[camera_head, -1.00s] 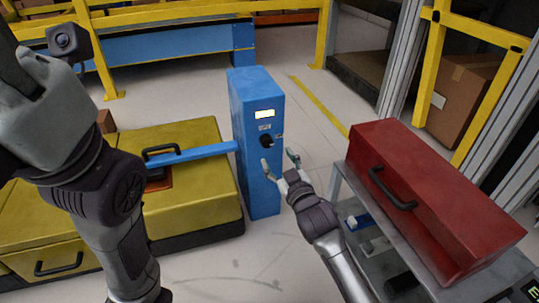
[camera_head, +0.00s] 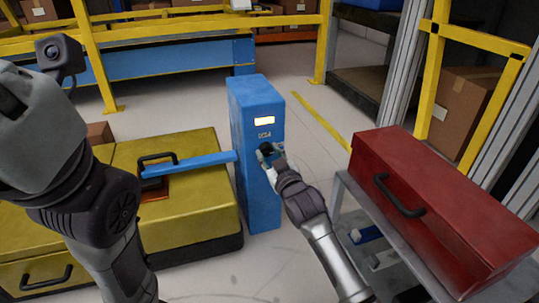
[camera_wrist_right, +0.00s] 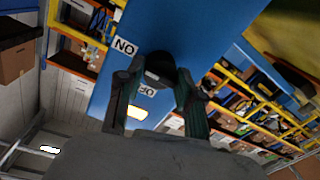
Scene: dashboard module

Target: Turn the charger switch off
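The blue charger box (camera_head: 258,185) stands upright in the middle of the head view, with a lit display (camera_head: 264,120) near its top. Its dark round switch (camera_wrist_right: 160,68) is between the fingers of my right gripper (camera_wrist_right: 158,80) in the right wrist view. The fingers flank the switch closely and appear to touch its sides. An ON label (camera_wrist_right: 125,46) and a partly hidden OFF label (camera_wrist_right: 146,89) lie beside it. In the head view my right gripper (camera_head: 270,152) covers most of the switch. My left arm fills the left edge; its fingers do not show.
A yellow battery block (camera_head: 195,195) with a blue bar (camera_head: 190,163) reaching to the charger stands at left. A red toolbox (camera_head: 430,205) lies on a grey cart (camera_head: 350,195) at right. Yellow railings (camera_head: 200,20) run behind. Floor shows in front of the charger.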

